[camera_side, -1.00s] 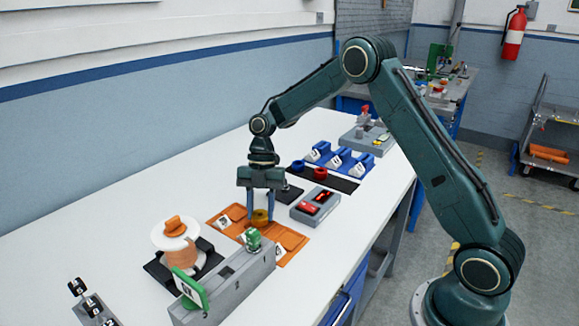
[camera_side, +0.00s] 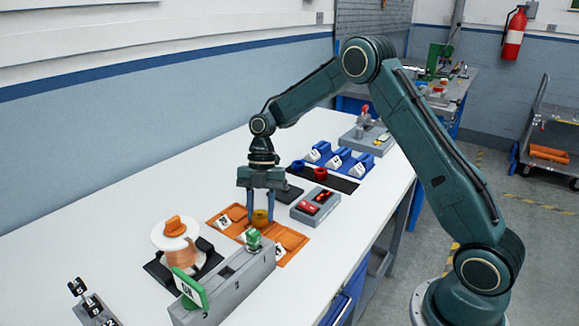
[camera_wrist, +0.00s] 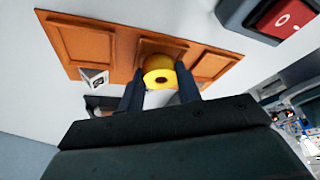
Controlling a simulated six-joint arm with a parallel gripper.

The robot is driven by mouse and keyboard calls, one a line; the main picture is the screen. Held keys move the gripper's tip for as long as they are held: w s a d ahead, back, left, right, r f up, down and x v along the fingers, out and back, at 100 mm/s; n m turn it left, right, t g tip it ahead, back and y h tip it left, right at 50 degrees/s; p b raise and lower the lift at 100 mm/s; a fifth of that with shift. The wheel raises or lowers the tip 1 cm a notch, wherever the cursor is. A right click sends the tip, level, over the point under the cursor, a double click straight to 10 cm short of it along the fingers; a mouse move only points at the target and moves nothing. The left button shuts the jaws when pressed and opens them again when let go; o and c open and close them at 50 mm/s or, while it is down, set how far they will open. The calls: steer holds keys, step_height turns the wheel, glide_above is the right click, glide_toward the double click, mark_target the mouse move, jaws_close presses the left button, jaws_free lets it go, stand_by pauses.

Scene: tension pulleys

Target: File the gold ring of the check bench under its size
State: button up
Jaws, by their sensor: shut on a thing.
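The gold ring (camera_wrist: 160,76) is between the two fingers of my gripper (camera_wrist: 160,92) in the wrist view. It also shows in the side view (camera_side: 261,217), low between the blue fingertips of my gripper (camera_side: 262,212). My gripper points down and is shut on the ring. The ring is over the middle of an orange tray (camera_side: 292,243) with several shallow compartments. The tray also shows in the wrist view (camera_wrist: 82,45). Small white number cards (camera_side: 224,221) stand along it. I cannot tell whether the ring touches the tray.
A grey box with red switches (camera_side: 315,206) stands right of the tray. A grey block with a green part (camera_side: 228,283) stands in front, beside a copper wire spool (camera_side: 180,247). Blue holders (camera_side: 338,158) and red and blue rings on a dark mat (camera_side: 322,176) lie farther back.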

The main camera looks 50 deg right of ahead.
steer(key=shift+f, duration=0.5)
steer(key=o, duration=1.2)
steer(key=shift+c, duration=0.2)
steer(key=shift+a, duration=0.1)
steer(key=shift+f, duration=0.1)
steer(key=shift+c, duration=0.6)
steer(key=shift+o, duration=0.2)
steer(key=shift+o, duration=0.7)
steer(key=shift+r, duration=4.1)
